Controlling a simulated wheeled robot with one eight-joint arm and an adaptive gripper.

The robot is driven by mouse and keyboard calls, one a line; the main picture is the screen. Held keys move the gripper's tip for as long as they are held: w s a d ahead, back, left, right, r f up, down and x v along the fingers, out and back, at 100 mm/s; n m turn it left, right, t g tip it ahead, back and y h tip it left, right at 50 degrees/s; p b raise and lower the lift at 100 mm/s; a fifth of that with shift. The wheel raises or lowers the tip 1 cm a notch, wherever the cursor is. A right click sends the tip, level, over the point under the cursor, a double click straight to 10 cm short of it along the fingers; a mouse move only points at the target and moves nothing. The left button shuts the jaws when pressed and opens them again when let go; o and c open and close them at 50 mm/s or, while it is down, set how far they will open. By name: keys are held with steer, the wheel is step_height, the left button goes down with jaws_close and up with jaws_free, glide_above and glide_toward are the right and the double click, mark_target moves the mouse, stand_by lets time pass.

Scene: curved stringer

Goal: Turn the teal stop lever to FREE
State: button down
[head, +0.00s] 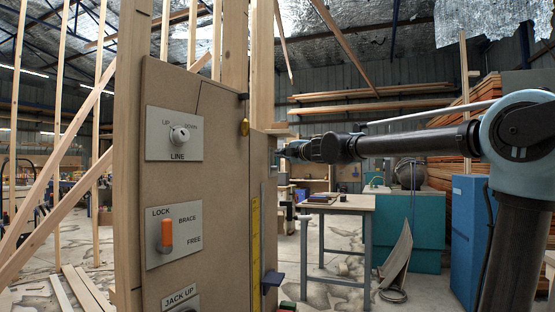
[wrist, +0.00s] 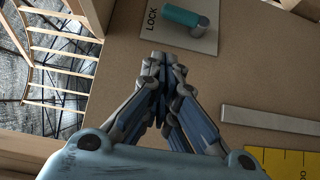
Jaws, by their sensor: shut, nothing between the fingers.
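The teal lever (wrist: 180,17) shows at the top of the wrist view. It runs from a round grey hub (wrist: 203,29) on a pale plate (wrist: 205,46), its end beside the word LOCK. The rest of that plate is cut off by the frame. My gripper (wrist: 162,58) is shut and empty, its fingertips just below the plate's edge in the picture and apart from the lever. In the head view my gripper (head: 283,151) is partly hidden at the board's right edge. An orange lever (head: 166,235) points up on a LOCK, BRACE, FREE plate (head: 188,260) there.
The wooden board (head: 222,170) carries a LINE knob (head: 180,135) and a JACK UP plate (head: 178,301). A yellow rule (head: 255,250) and a dark block (head: 272,279) are at its right side. In the wrist view a grey strip (wrist: 265,121) lies right of my fingers.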

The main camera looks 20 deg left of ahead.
steer(key=shift+v, duration=1.65)
steer(key=shift+s+d+m+g, duration=0.15)
steer(key=shift+m+g, duration=0.15)
glide_toward(275, 162)
steer(key=shift+h, duration=0.3)
steer(key=a, duration=0.1)
steer(key=w+a+r, duration=0.1)
steer(key=a, duration=0.1)
steer(key=a+r, duration=0.1)
steer(key=a, duration=0.1)
steer(key=shift+w+a, duration=0.25)
steer(key=shift+w+f, duration=0.1)
steer(key=shift+w, duration=0.65)
